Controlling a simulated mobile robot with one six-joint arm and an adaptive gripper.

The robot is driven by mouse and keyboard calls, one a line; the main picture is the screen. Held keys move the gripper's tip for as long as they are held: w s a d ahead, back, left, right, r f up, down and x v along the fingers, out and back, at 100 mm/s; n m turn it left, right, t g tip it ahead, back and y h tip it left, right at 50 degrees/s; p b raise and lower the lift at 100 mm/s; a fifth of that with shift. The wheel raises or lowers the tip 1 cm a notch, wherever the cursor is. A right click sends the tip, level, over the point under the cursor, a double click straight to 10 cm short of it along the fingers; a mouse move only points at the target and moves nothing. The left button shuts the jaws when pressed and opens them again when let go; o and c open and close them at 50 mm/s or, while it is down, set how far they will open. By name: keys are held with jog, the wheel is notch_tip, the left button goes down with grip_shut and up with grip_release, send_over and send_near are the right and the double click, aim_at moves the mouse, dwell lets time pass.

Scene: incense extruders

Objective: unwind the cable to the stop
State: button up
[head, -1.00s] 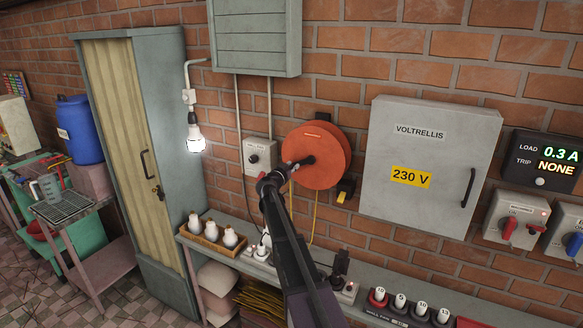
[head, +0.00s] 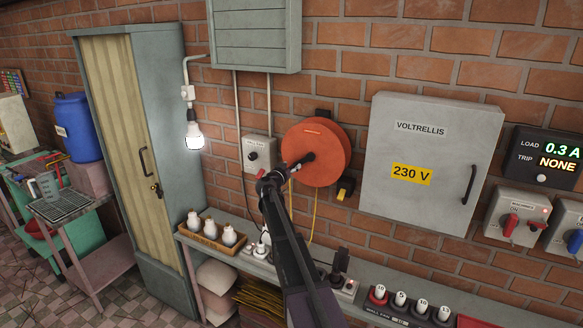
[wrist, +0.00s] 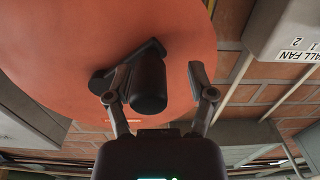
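The orange cable reel (head: 322,168) is mounted on the brick wall, and its round face fills the upper left of the wrist view (wrist: 60,75). A dark crank with a knob (wrist: 149,84) stands out from the reel. My gripper (head: 293,167) is at the crank, left of the reel's middle in the head view. In the wrist view its fingers (wrist: 160,94) are spread around the knob. The knob is close to the left finger, with a clear gap to the right finger. A yellow cable (head: 315,217) hangs below the reel. The cable's stop cannot be made out.
A grey VOLTRELLIS cabinet (head: 429,150) is right of the reel. A small switch box (head: 258,151) and a lit bulb (head: 194,136) are to its left. Below is a shelf (head: 315,267) with a bulb tray (head: 212,236), sockets and several labelled items.

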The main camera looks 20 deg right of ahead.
jog(key=shift+s, duration=0.15)
jog(key=shift+s+a, duration=0.3)
jog(key=shift+a, duration=0.05)
jog(key=v, duration=1.1)
jog(key=shift+r, duration=0.1)
